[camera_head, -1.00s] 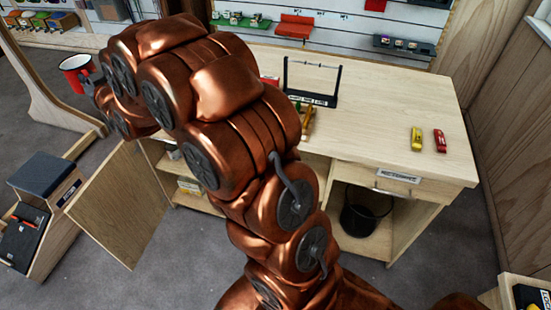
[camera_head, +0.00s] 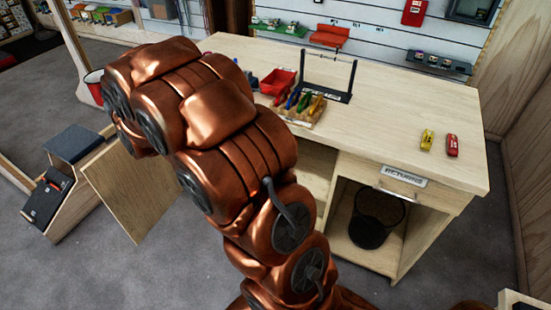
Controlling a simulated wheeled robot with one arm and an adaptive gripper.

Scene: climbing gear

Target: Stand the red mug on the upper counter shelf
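The red mug (camera_head: 93,84), with a pale rim, shows only in part at the far left end of my copper arm. It is off the floor, in front of a wooden post. The arm hides the rest of it. My gripper's fingers are hidden behind the arm now; the mug keeps its place at the arm's end, so it is held. The pale wooden counter (camera_head: 390,115) stands right of the arm. Its left door (camera_head: 130,190) is open. The arm covers most of the open compartment, so its shelves cannot be made out, apart from a bit of interior right of the arm.
On the counter top are a red bin (camera_head: 277,82), a tool block (camera_head: 303,108), a black frame (camera_head: 328,90), and yellow (camera_head: 427,139) and red (camera_head: 452,145) items. A black basket (camera_head: 377,218) sits below. A wooden step unit (camera_head: 70,175) stands left.

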